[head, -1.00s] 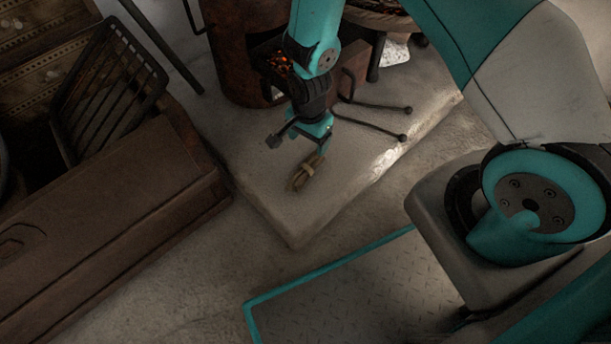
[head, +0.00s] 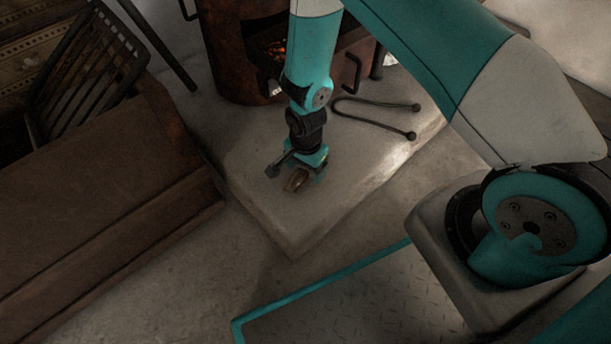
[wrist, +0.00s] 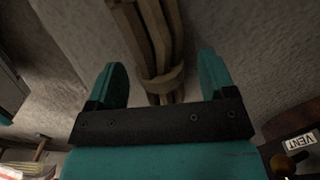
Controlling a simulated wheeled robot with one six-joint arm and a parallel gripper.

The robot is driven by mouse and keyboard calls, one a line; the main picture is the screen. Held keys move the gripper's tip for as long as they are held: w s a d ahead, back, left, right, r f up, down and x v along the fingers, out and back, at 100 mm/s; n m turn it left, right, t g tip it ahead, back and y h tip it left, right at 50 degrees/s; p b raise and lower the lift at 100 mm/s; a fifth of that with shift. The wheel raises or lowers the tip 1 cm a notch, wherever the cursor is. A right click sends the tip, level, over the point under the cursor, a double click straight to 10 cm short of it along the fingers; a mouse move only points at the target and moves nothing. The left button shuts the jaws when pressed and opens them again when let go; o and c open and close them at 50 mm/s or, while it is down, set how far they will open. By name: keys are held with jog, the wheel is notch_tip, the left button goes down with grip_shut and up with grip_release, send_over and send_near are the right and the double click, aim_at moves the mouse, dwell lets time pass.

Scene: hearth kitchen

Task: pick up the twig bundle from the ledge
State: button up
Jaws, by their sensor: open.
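The twig bundle (head: 296,181) lies on the pale stone ledge (head: 300,222), close to its near corner. It is a small brown bunch of sticks with a tie around it, and my gripper partly covers it in the head view. In the wrist view the bundle (wrist: 152,45) runs up from between the fingers, its tie band near the fingertips' level. My gripper (head: 297,172) points down right over the bundle. In the wrist view the gripper (wrist: 164,80) is open, one teal finger on each side with gaps to the bundle. I cannot tell its exact height above the ledge.
Black tongs (head: 375,115) lie on the ledge to the right. A rusty stove (head: 228,60) with glowing embers stands behind. A brown wooden chest (head: 110,200) is at the left, with a dark slatted rack (head: 85,80) behind it.

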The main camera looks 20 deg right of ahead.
jog(key=shift+f, duration=0.2)
jog(key=shift+c, duration=0.2)
jog(key=c, duration=1)
jog(key=shift+r, duration=0.15)
